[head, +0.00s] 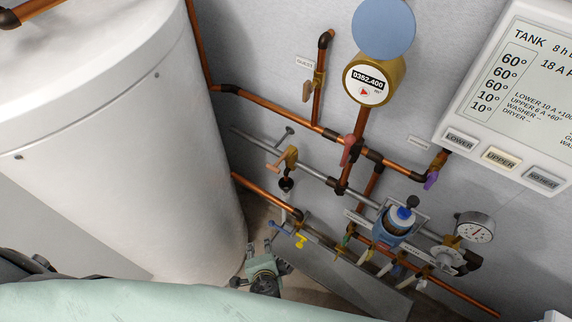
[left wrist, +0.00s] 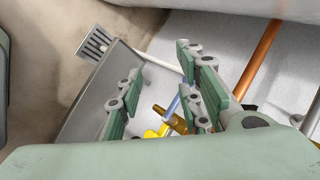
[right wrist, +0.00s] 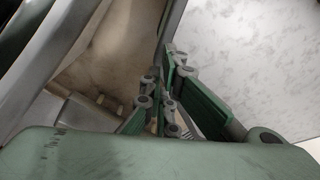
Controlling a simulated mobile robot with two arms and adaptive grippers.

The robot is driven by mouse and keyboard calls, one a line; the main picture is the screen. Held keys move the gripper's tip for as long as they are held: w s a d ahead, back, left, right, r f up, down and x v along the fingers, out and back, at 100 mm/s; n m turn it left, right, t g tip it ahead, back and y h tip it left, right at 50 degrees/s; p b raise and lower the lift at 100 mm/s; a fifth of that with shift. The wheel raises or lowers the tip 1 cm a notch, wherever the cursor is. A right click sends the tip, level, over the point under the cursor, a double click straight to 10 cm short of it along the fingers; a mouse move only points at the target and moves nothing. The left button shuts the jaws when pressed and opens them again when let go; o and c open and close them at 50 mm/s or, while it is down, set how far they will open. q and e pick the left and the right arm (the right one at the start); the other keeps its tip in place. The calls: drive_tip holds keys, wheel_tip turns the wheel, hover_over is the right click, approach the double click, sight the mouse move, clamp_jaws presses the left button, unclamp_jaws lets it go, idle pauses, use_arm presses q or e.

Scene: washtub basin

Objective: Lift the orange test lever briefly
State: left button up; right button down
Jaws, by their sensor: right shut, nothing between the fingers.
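The orange test lever (head: 276,164) sticks out to the left from a brass valve (head: 291,156) on the grey pipe, right of the white tank. A dark drain funnel shows below this valve. My left gripper (head: 264,249) is open and empty, low between the tank and the wall, well below the lever and apart from it. In the left wrist view its fingers (left wrist: 158,88) stand apart, with a yellow handle (left wrist: 157,132) and a blue handle seen beyond them. The lever cannot be made out there. My right gripper (right wrist: 165,92) is shut and empty; the head view does not show it.
The white tank (head: 120,130) fills the left. Copper pipes, a brass meter (head: 374,78), a blue-bodied device (head: 397,220) and a pressure gauge (head: 474,227) crowd the wall. Several small colored valve handles sit low. A grey basin (head: 335,272) lies below them.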

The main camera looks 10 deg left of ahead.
use_arm(q)
drive_tip(key=w+d+r+t+y, duration=0.1)
drive_tip(key=w+r+t, duration=0.1)
drive_tip(key=w+r, duration=0.35)
drive_tip(key=w+d+r+t, duration=0.2)
drive_tip(key=r, duration=0.6)
drive_tip(key=t+y, duration=0.2)
drive_tip(key=t, duration=0.1)
approach(276, 171)
drive_tip(key=f+x, duration=0.1)
drive_tip(key=x, duration=0.5)
drive_tip(key=p+x, duration=0.1)
drive_tip(key=x, duration=0.1)
drive_tip(key=r+x, duration=0.1)
drive_tip(key=x, duration=0.1)
drive_tip(key=shift+w+a, duration=0.1)
drive_tip(key=shift+w, duration=0.2)
drive_tip(key=shift+w+a+f, duration=0.2)
drive_tip(key=shift+w+a, duration=0.05)
drive_tip(key=shift+w, duration=0.25)
clamp_jaws()
